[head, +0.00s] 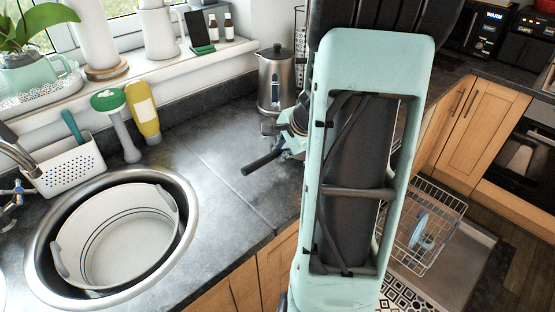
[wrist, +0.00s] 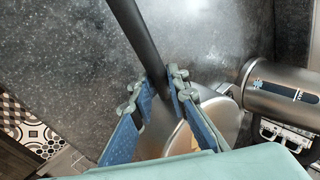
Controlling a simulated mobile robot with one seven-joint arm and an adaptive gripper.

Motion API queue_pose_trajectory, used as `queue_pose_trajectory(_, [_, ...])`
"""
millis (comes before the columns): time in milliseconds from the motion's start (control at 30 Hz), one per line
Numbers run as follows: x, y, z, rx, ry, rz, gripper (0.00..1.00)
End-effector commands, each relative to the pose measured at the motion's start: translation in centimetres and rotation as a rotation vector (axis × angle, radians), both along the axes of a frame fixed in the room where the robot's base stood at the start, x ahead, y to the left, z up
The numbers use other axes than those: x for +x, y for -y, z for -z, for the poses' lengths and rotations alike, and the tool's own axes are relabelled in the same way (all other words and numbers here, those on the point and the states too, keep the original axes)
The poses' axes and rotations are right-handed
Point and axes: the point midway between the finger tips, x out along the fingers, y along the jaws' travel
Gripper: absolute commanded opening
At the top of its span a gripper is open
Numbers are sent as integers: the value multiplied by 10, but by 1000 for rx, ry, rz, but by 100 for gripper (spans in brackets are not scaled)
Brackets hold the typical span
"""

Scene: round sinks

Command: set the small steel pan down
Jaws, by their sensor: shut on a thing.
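My gripper (wrist: 160,85) is shut on the dark handle (wrist: 130,30) of the small steel pan (wrist: 228,118) in the wrist view. Its blue-padded fingers lie on both sides of the handle near the pan's body, which is partly hidden behind the fingers and my wrist. In the head view the black handle (head: 263,162) sticks out to the left of my gripper (head: 288,143), over the dark worktop (head: 215,135). My arm covers most of the pan there. I cannot tell whether the pan touches the worktop.
A steel kettle (head: 277,82) stands close behind my gripper; it also shows at the right in the wrist view (wrist: 285,95). A round sink (head: 40,262) holding a white tub (head: 125,240) is at left. The worktop between is clear. A wire rack (head: 440,205) is pulled out at lower right.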

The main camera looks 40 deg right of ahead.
Motion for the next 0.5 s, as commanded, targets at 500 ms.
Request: queue_pose_trajectory(500, [-2,-5,35,-3,2,3,0])
